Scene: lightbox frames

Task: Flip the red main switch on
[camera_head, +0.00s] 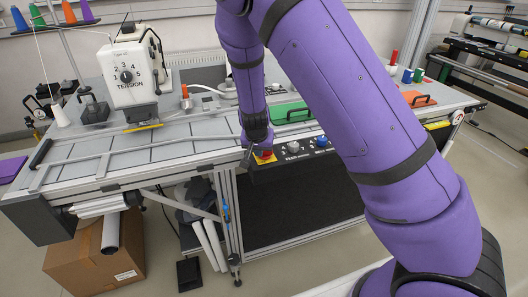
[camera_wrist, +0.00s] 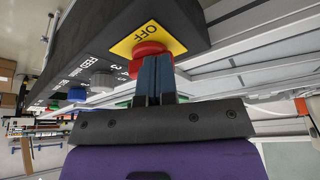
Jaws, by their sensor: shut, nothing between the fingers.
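The red main switch (camera_wrist: 150,49) is a round red knob on a yellow plate (camera_wrist: 176,42) marked OFF, at the end of a dark control panel. In the head view the red switch (camera_head: 265,155) shows small at the panel's left end, partly covered by my arm's end. My gripper (camera_wrist: 154,70) is shut and empty. Its blue-grey fingertips are right at the red knob and overlap its lower edge in the wrist view; I cannot tell whether they touch it. The fingers hide part of the knob, so its turned position is not clear.
The panel (camera_wrist: 112,50) also carries a grey FEED knob (camera_head: 293,147) and a blue knob (camera_head: 321,142). A sewing machine head (camera_head: 128,75) stands on the grey table at the left. A green plate with a handle (camera_head: 290,113) lies behind the panel.

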